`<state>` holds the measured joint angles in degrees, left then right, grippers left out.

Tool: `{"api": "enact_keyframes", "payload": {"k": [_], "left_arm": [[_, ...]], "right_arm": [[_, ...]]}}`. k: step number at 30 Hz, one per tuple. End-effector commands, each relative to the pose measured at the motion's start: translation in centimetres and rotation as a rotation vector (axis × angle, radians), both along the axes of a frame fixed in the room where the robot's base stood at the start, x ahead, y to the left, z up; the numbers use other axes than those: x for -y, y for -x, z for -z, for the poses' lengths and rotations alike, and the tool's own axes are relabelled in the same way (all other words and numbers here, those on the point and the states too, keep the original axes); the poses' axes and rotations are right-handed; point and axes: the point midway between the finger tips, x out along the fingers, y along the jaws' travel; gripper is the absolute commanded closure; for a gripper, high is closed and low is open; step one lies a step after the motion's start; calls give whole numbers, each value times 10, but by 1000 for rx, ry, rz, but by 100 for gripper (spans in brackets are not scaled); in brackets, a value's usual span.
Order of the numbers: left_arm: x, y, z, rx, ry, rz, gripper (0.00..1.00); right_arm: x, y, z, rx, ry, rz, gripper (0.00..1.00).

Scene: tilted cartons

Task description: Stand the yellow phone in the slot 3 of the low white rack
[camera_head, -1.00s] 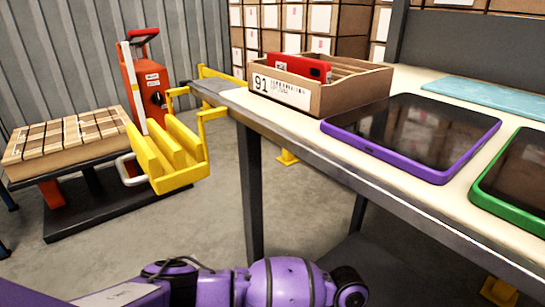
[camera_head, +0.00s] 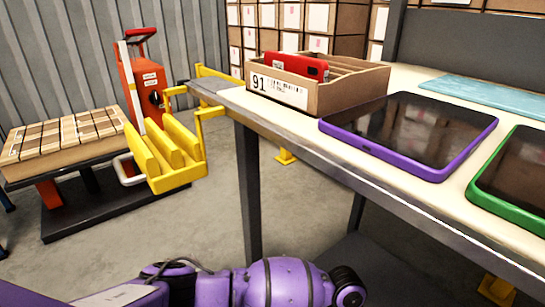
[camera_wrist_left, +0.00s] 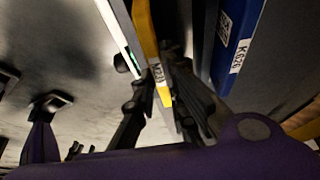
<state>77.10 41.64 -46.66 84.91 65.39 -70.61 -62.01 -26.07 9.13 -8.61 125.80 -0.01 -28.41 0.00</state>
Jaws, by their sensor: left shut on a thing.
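My left gripper (camera_wrist_left: 164,82) is shut on the yellow phone (camera_wrist_left: 147,38) in the left wrist view. The phone shows as a narrow yellow strip edge-on, with a white label near its lower end, between the dark fingers. In the head view only part of my purple left arm shows along the bottom; the gripper and phone are out of that view. I cannot make out the low white rack for certain in either view. A pale strip (camera_wrist_left: 115,32) runs left of the phone in the wrist view, but I cannot tell what it is. My right gripper is not in view.
A cardboard divided box (camera_head: 353,93) holding a red phone (camera_head: 296,66) stands on the table (camera_head: 290,117). A purple tablet (camera_head: 415,130), a green tablet (camera_head: 520,175) and a teal mat (camera_head: 490,96) lie there. A yellow slotted holder (camera_head: 178,180) hangs off the table end. A blue labelled item (camera_wrist_left: 234,40) is right of the phone.

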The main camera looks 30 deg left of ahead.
Motion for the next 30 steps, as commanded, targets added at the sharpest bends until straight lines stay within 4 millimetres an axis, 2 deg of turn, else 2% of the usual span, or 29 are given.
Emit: {"api": "enact_keyframes", "payload": {"k": [11, 12, 17, 26, 30], "left_arm": [[2, -3, -2, 6, 2, 2, 100], [2, -3, -2, 6, 2, 2, 87], [2, -3, -2, 6, 2, 2, 67], [1, -3, -3, 6, 1, 1, 67], [-3, -5, -13, 7, 3, 2, 67]], "right_arm": [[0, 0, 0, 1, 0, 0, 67], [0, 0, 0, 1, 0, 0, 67], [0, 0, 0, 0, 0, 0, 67], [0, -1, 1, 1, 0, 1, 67], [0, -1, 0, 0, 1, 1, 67]]}}
